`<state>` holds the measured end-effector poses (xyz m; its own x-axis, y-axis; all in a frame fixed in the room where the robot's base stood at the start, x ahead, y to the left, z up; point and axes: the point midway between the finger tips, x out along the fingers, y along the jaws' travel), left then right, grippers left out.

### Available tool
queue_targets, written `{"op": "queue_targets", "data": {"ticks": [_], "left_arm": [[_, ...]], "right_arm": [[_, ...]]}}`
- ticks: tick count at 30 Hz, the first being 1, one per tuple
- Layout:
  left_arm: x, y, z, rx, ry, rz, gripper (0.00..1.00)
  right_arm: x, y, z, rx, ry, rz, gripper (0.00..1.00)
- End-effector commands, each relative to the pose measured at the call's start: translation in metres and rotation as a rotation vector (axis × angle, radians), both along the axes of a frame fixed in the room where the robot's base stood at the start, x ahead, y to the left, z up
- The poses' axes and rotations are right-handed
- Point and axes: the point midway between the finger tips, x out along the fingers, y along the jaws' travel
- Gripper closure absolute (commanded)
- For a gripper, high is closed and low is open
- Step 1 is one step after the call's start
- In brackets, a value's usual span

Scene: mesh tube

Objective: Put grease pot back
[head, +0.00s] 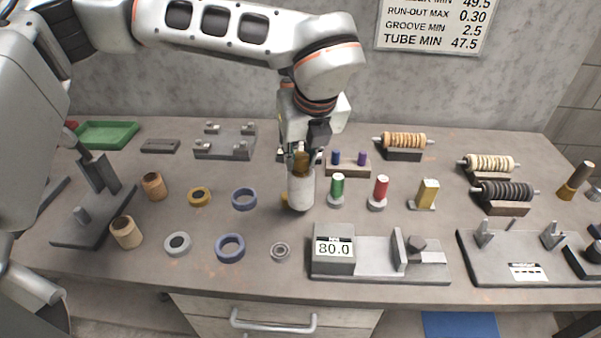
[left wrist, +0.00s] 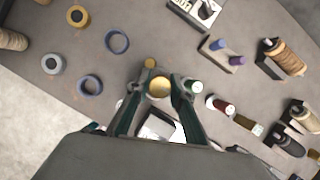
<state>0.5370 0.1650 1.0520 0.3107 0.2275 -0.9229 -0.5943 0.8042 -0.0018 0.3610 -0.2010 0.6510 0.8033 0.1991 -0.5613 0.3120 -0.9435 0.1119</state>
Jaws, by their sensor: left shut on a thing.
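The grease pot (head: 301,190) looks like a white upright cylinder with a golden-brown top, near the middle of the bench. My left gripper (head: 301,160) points down from above and is shut on its upper part. In the left wrist view, the pot's round golden top (left wrist: 159,88) sits between the two fingers of my left gripper (left wrist: 157,95). I cannot tell whether the pot's base touches the bench. My right gripper is not in view.
A green cylinder (head: 337,188) stands close right of the pot, with a red one (head: 380,190) beyond. A blue ring (head: 244,199) lies to the left, a bearing (head: 280,252) in front. A gauge block reading 80.0 (head: 333,265) is front right. A green tray (head: 107,134) sits back left.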

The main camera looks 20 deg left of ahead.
Motion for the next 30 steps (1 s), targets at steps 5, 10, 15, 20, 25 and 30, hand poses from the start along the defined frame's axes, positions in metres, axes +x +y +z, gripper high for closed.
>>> {"op": "queue_targets", "data": {"ticks": [5, 10, 15, 20, 25, 30], "left_arm": [[0.000, 0.000, -0.010, 0.000, 0.001, -0.001, 1.00], [-0.001, 0.000, -0.035, 0.000, 0.002, -0.001, 1.00], [0.000, -0.001, -0.045, -0.001, -0.002, 0.000, 1.00], [0.000, -0.001, -0.045, -0.001, -0.002, 0.000, 1.00], [0.000, 0.000, -0.048, -0.001, -0.001, 0.000, 1.00], [0.000, 0.000, -0.047, 0.000, 0.000, 0.000, 0.61]], "right_arm": [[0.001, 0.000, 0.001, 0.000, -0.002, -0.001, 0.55], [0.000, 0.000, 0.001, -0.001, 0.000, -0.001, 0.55], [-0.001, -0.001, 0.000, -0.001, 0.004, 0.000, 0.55], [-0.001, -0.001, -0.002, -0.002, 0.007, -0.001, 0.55], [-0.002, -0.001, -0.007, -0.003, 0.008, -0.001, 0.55], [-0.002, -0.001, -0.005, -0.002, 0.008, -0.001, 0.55]]}}
